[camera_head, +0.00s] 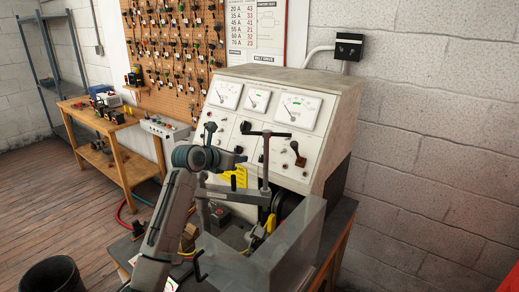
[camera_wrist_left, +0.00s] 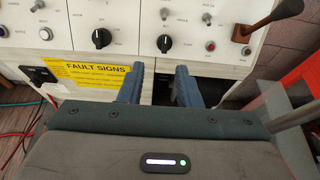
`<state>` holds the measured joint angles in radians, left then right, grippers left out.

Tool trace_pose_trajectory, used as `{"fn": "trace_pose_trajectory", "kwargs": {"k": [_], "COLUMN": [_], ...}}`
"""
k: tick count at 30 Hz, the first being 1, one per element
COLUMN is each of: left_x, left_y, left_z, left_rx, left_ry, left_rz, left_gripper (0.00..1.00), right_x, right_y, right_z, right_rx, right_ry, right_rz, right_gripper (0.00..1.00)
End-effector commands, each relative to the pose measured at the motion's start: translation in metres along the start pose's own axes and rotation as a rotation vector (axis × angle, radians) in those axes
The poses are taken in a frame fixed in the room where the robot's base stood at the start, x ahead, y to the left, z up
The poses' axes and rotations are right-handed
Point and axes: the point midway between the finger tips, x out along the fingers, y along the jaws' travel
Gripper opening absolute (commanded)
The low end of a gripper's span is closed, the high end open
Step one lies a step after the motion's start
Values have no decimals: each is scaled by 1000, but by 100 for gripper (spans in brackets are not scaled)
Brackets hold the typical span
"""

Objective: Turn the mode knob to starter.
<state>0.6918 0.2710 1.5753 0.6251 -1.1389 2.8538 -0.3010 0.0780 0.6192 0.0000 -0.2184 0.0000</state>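The grey test bench panel (camera_head: 262,150) carries the knobs. In the left wrist view two black round knobs with white marks show, a left knob (camera_wrist_left: 102,38) and a right knob (camera_wrist_left: 164,44). Their labels are too small to read, so I cannot tell which is the mode knob. My left gripper (camera_wrist_left: 160,78) has its two blue-grey fingers apart with nothing between them. It points at the panel below the right knob, not touching it. In the head view my left gripper (camera_head: 242,157) is in front of the panel, partly hidden by its own wrist. My right gripper does not show.
A yellow fault sign (camera_wrist_left: 92,72) hangs at lower left. A dark post with a crossbar (camera_head: 266,150) stands before the panel.

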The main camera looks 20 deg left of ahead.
Motion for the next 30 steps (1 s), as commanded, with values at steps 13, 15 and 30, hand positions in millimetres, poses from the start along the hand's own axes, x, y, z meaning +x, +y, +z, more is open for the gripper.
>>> {"fn": "trace_pose_trajectory", "kwargs": {"k": [13,15,30], "left_x": [70,80,104], "left_y": [-1,-1,0], "left_z": [3,3,1], "left_rx": [-1,1,4], "left_ry": [0,-1,-4], "left_rz": [-2,-1,0], "left_gripper": [31,31,31], "right_x": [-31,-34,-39], "right_y": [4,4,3], "right_z": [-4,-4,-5], "right_rx": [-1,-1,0], "right_ry": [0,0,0], "right_rz": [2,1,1], "right_gripper": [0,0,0]}}
